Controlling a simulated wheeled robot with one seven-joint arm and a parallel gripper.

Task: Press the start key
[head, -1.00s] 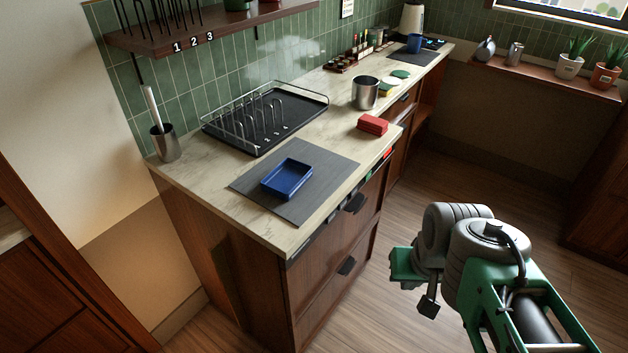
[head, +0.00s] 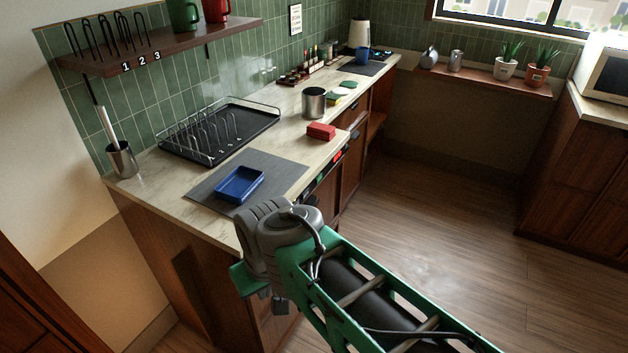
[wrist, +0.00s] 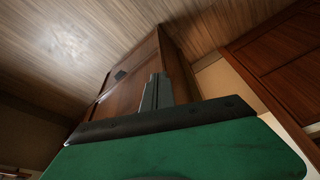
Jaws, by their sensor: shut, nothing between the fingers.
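A dark control strip (head: 322,176) runs along the counter's front edge in the head view, with a lit red patch (head: 337,157) on it and a small green patch nearer my arm. The marks are too small to read, so I cannot tell which is the start key. My arm hides the nearer part of the strip.
On the counter are a blue tray (head: 240,184) on a grey mat (head: 284,170), a red block (head: 321,131), a metal pot (head: 314,103) and a black dish rack (head: 240,128). A microwave (head: 606,70) stands at the right. The floor (head: 430,220) right of the counter is clear.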

